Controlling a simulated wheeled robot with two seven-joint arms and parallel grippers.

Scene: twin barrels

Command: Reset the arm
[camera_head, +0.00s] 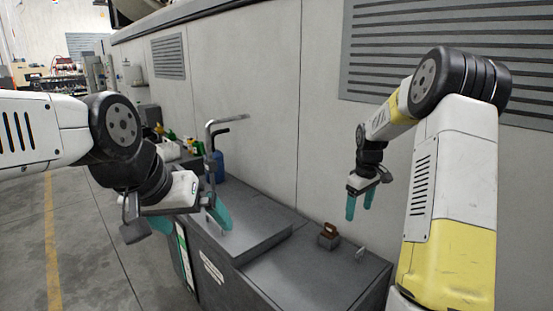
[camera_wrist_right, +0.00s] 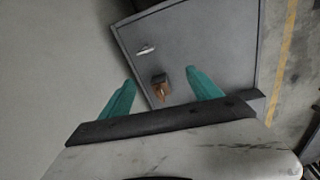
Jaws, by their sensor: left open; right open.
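My left gripper (camera_head: 190,221) is open, with teal fingers, in front of the left side of the grey cabinet; nothing shows between its fingers. My right gripper (camera_head: 360,205) is open and empty, its teal fingers pointing down above the right part of the cabinet top, near the wall. In the right wrist view its two fingers (camera_wrist_right: 163,93) are spread wide. Between them, lower down on the cabinet top, shows a small dark block with a brown top (camera_wrist_right: 160,88). The same block shows in the head view (camera_head: 328,236), apart from the gripper.
The grey cabinet (camera_head: 320,276) has a raised slab on its left part. A small metal handle (camera_head: 361,254) sits near its right edge. A bent metal pipe (camera_head: 211,140), a blue container (camera_head: 218,166) and several bottles stand behind. A panelled wall (camera_head: 255,80) rises behind; open floor lies left.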

